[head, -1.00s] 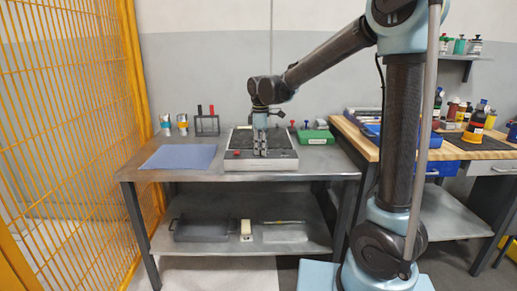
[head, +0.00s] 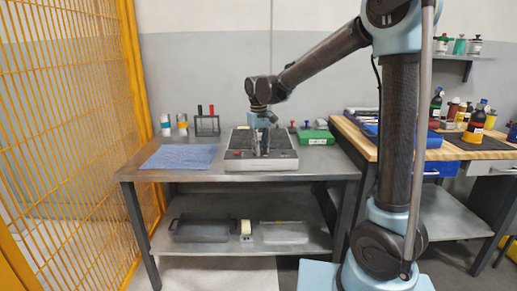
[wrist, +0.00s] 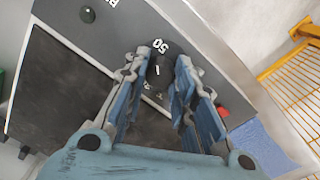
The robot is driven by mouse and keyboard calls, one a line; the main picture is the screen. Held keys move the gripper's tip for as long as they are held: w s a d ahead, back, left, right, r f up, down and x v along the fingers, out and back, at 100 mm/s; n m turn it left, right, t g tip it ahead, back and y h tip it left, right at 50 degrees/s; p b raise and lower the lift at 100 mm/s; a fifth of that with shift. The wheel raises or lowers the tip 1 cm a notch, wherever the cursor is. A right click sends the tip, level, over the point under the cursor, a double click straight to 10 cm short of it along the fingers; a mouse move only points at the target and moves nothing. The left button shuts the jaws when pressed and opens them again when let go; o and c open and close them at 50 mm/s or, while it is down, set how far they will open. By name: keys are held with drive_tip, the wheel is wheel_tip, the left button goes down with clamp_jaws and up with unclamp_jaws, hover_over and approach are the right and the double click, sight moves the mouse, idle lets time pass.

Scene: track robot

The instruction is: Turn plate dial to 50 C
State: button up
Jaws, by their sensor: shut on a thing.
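The hot plate (head: 280,163) sits on the metal table with its dark top and grey front panel. Its black dial (wrist: 159,74) is between my gripper's fingers in the wrist view, with a short white mark on its face. The printed "50" (wrist: 160,46) lies just beyond the dial, and the white mark points roughly towards it. My gripper (wrist: 161,68) is shut on the dial from above. In the head view my gripper (head: 262,148) points down at the plate's front, and the fingers hide the dial there.
A red button (wrist: 223,111) is on the panel beside the dial. A blue mat (head: 180,157) lies left of the plate, and a green box (head: 317,137) stands to its right. A rack (head: 207,124) is behind. Yellow fencing (head: 75,130) bounds the left.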

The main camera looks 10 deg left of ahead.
drive_tip(key=m, duration=0.4)
drive_tip(key=shift+s+m, duration=0.1)
drive_tip(key=shift+m, duration=2.1)
drive_tip(key=o, duration=1.1)
drive_tip(key=shift+r, duration=0.45)
drive_tip(key=r, duration=1.1)
drive_tip(key=shift+w+a, duration=0.2)
drive_tip(key=shift+a, duration=0.15)
